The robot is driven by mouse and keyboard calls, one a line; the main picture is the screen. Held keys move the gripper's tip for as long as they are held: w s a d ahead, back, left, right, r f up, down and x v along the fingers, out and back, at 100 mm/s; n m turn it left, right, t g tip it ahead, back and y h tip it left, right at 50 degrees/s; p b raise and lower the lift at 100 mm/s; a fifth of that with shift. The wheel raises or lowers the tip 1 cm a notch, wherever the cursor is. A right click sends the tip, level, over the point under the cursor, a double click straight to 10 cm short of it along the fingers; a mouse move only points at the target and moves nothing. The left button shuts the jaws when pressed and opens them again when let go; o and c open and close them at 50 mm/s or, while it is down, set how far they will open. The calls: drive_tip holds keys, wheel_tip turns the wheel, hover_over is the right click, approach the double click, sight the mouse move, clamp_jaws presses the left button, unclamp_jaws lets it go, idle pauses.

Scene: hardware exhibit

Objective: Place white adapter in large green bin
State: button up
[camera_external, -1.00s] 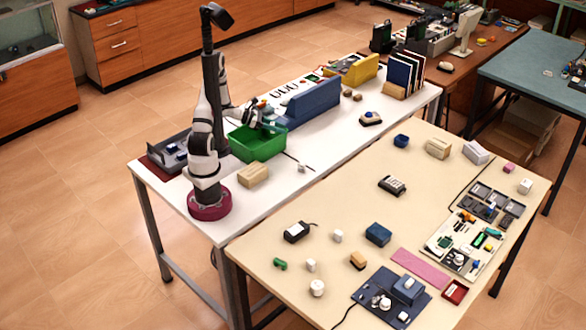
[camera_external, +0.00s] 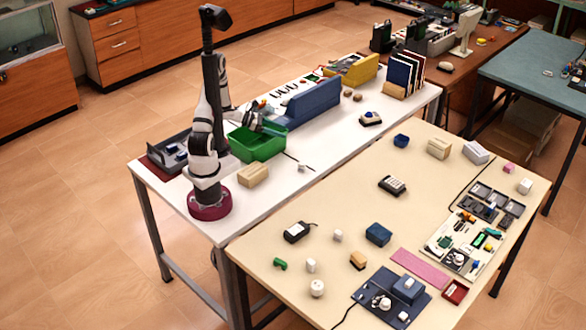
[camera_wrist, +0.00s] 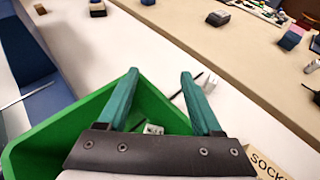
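My gripper (camera_wrist: 158,73) is open, with its two teal fingers apart and nothing held between the tips. In the wrist view it is over the large green bin (camera_wrist: 62,142), which also shows on the white table in the external view (camera_external: 262,149). A small white piece with dark marks (camera_wrist: 152,129) shows low between the fingers, seemingly inside the bin. It looks like the white adapter, but it is partly covered by the gripper body. In the external view the bin's inside is too small to make out.
A small white item (camera_external: 301,168) with a dark cable lies beside the bin. A tan box (camera_external: 253,175) stands near my base, and a long blue bin (camera_external: 313,101) stands behind. The beige table (camera_external: 340,200) in front holds several small devices.

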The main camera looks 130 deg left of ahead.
drive_tip(key=v, duration=1.2)
drive_tip(key=shift+r, duration=0.5)
